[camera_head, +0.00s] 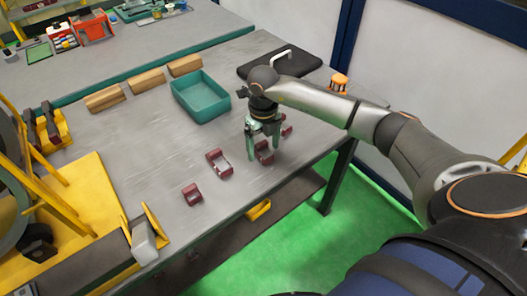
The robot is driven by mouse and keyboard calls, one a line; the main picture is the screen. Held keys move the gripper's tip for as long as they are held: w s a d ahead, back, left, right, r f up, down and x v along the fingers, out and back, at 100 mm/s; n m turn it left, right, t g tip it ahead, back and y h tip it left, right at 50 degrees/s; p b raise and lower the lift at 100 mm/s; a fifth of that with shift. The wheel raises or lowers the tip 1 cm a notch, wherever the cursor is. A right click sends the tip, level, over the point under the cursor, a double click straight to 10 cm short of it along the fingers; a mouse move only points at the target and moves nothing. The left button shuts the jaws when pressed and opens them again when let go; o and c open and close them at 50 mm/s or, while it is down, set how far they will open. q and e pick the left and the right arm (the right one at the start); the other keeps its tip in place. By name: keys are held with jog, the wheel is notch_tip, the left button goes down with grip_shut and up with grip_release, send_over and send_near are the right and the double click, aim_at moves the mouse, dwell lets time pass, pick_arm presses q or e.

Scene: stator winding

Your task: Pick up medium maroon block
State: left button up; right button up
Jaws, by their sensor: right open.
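Several maroon blocks lie in a loose row near the front edge of the grey table. The leftmost maroon block (192,194) is small, and a longer maroon block (219,163) lies beside it. Another maroon block (264,154), of middling size, is under my right gripper (264,148), and one more (286,131) is partly hidden behind the gripper. My right gripper points down, open, with its green fingers around or just in front of the middling block. I cannot tell whether they touch it. My left gripper is out of view.
A teal bin (201,97) stands behind the blocks, with wooden blocks (147,81) to its left. A black board with a white handle (280,62) and an orange object (339,82) are at the back right. Yellow fixtures (85,195) occupy the left.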

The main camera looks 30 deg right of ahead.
jog(key=shift+f, duration=0.1)
jog(key=shift+c, duration=0.2)
grip_shut()
dwell(0.5)
jog(key=shift+w, duration=0.1)
dwell(0.5)
